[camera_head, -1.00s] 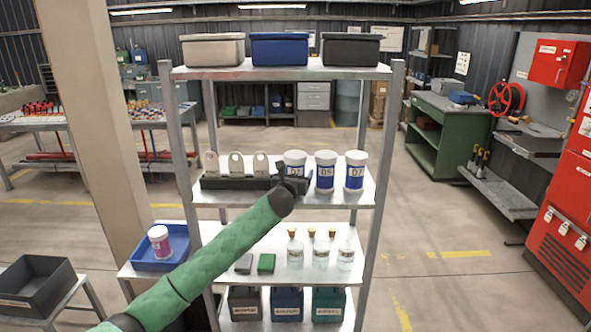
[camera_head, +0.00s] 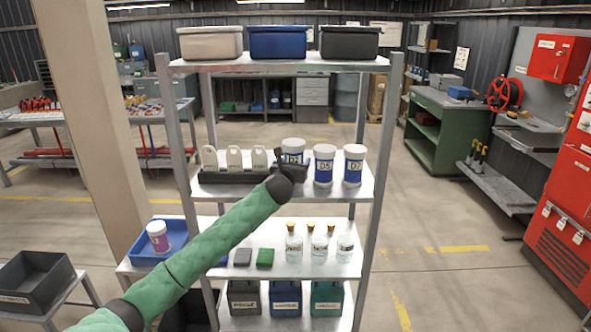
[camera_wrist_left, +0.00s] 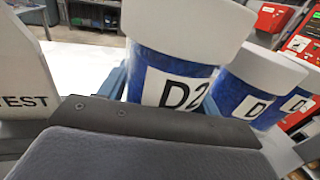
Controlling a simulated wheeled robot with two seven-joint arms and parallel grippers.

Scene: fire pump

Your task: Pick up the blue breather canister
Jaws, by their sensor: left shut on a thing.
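Three white-lidded canisters with blue bands stand in a row on the middle shelf, labelled D2 (camera_head: 293,145), D5 (camera_head: 324,167) and D7 (camera_head: 353,167). My left gripper (camera_head: 291,162) reaches in from the front and is shut on the D2 canister. The gripper hides the lower part of D2 in the head view. D2's lid stands a little higher than the other two lids. In the left wrist view, D2 (camera_wrist_left: 178,55) fills the middle, with D5 (camera_wrist_left: 255,85) close on its right. My right gripper is not in view.
A black rack (camera_head: 225,177) with pale tags stands just left of D2. Bottles (camera_head: 294,245) and small green and grey blocks are on the shelf below. Lidded bins (camera_head: 277,43) are on top. A blue tray (camera_head: 146,252) holds a white-capped jar (camera_head: 158,238) at lower left.

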